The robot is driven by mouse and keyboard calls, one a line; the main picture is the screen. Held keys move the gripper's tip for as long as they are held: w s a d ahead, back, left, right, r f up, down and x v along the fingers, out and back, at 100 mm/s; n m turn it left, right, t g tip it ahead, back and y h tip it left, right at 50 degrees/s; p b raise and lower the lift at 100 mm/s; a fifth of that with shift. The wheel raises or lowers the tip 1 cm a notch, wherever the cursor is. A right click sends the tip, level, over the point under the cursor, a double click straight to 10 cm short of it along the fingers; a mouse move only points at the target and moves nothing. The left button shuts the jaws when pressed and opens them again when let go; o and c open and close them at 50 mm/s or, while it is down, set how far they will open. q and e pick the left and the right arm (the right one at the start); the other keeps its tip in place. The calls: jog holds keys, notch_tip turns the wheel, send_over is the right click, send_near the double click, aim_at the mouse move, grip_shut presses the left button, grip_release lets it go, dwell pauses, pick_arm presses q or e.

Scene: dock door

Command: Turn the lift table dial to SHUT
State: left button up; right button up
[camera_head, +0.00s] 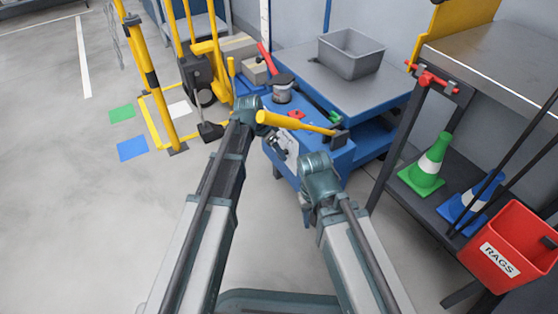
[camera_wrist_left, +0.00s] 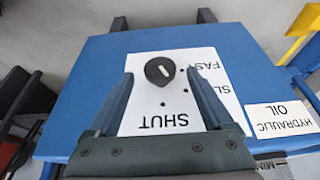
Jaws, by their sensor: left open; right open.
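In the left wrist view a black dial (camera_wrist_left: 154,73) with a white mark sits on a white plate (camera_wrist_left: 140,98) on a blue panel. SHUT is printed below the dial; FAST and a partly hidden label are at right. The mark is slanted; I cannot tell which dot it meets. My left gripper (camera_wrist_left: 162,95) is open, its fingers on either side of the dial's plate; I see no grip on the dial. In the head view the blue lift table (camera_head: 305,72) stands ahead, the plate (camera_head: 291,142) partly hidden by my left arm. My right gripper is hard to make out beside the table's front.
A grey bin (camera_head: 351,55) stands on the table top. A shelf with a green cone (camera_head: 428,165) and a red RAGS bin (camera_head: 510,250) is at right. The floor at left is mostly clear.

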pick_arm(q)
jog(key=b+x, duration=0.2)
jog(key=x, duration=0.1)
jog(key=shift+f, duration=0.1)
pick_arm(e)
notch_tip(320, 180, down, 3)
pick_arm(q)
jog(key=c, duration=1.3)
jog(key=t+y+b, duration=0.1)
jog(key=t, duration=0.1)
jog(key=m+t+y+b, duration=0.1)
jog(key=t, duration=0.1)
jog(key=shift+s+d+y, duration=0.2)
jog(key=shift+s+y, duration=0.05)
jog(key=shift+y, duration=0.15)
jog(key=shift+c, duration=0.2)
pick_arm(e)
notch_tip(320, 180, down, 2)
jog(key=shift+f, duration=0.1)
pick_arm(q)
jog(key=o, duration=1.3)
